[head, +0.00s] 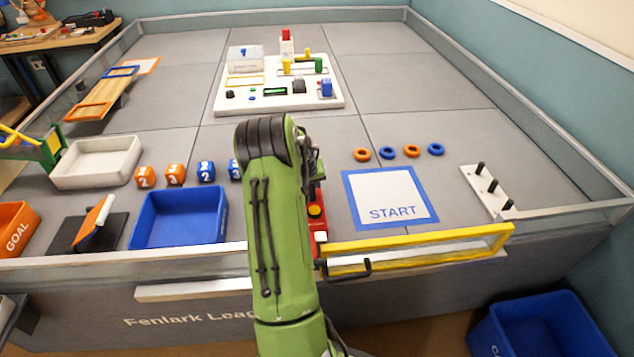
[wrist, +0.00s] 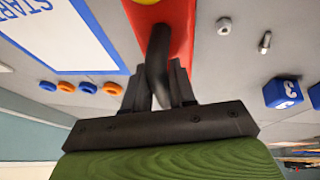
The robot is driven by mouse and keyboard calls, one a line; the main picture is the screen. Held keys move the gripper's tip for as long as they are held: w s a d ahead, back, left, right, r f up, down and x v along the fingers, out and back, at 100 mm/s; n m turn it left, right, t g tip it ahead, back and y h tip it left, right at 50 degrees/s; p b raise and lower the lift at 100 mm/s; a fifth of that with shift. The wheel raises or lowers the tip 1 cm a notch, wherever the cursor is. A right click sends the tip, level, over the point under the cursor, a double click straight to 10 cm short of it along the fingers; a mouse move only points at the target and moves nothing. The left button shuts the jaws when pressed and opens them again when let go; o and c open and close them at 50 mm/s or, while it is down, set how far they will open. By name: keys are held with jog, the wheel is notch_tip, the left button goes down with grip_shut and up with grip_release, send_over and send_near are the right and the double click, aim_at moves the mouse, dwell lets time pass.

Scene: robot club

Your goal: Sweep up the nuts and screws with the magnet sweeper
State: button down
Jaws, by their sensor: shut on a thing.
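The magnet sweeper (head: 317,225) has a red body with a yellow button and shows just right of my arm in the head view, partly hidden by it. In the wrist view its red body (wrist: 183,38) fills the top middle. My gripper (wrist: 158,85) is shut on its black handle (wrist: 160,48). A grey nut (wrist: 223,25) and a screw (wrist: 265,42) lie on the grey floor mat to the right of the sweeper in the wrist view, apart from it. My arm hides that spot in the head view.
A blue bin (head: 180,217), several numbered cubes (head: 206,171) and a white tray (head: 97,163) stand to the left. The START pad (head: 388,196), rings (head: 411,151) and a yellow frame (head: 420,248) are to the right. A white module board (head: 280,95) stands behind.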

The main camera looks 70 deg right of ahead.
jog(key=shift+w+a, duration=2.15)
jog(key=shift+w, duration=2.1)
jog(key=shift+w+a, duration=2.15)
jog(key=shift+w, duration=2.1)
notch_tip(320, 180, up, 12)
jog(key=p, duration=0.8)
jog(key=shift+p, duration=0.3)
jog(key=shift+r, duration=0.1)
